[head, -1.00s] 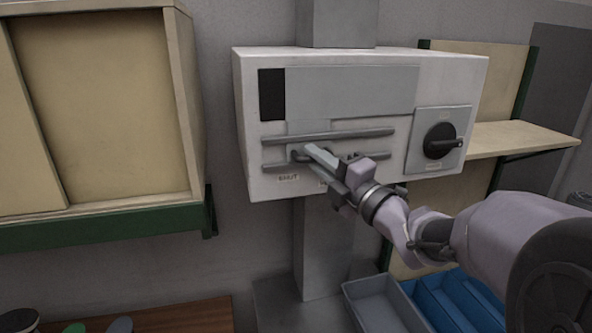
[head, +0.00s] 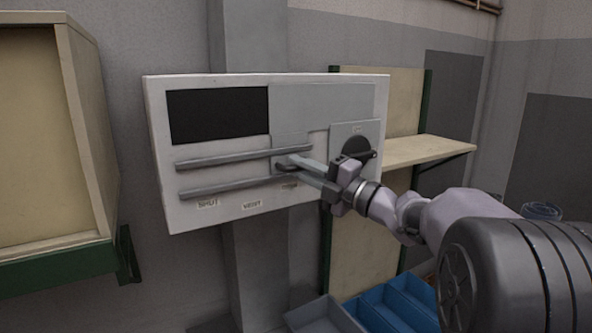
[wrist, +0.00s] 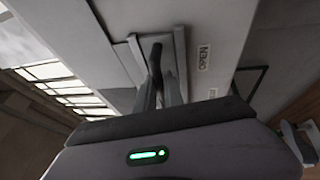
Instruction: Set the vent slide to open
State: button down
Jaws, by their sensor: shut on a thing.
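A pale box (head: 165,105) on a grey post has a dark opening (head: 215,115) and a grey slide plate (head: 325,105) covering the opening's right part. The plate's tab runs down between two grey rails (head: 225,188). My gripper (head: 300,164) is shut on the slide's handle (head: 287,161), near the rails' right ends. SHUT (head: 207,203) and VENT (head: 252,205) labels lie to the left; a third label (head: 289,185) is partly hidden. In the wrist view, the dark handle (wrist: 155,58) sits between my fingers, beside an OPEN label (wrist: 203,58).
A round dark knob (head: 357,150) sits close behind my gripper on the box's right. A wooden shelf (head: 430,150) is to the right, a wooden cabinet (head: 85,130) to the left. Grey (head: 320,318) and blue (head: 400,298) bins stand below.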

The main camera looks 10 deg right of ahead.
jog(key=shift+d+r, duration=0.1)
jog(key=shift+r, duration=0.1)
jog(key=c, duration=1.8)
grip_release()
jog(key=shift+o, duration=0.4)
jog(key=shift+w+d+f, duration=0.1)
jog(key=shift+d+f, duration=0.05)
jog(key=shift+d, duration=0.05)
jog(key=b+v, duration=0.3)
jog(key=v, duration=1.4)
jog(key=shift+b, duration=0.35)
jog(key=shift+d, duration=0.1)
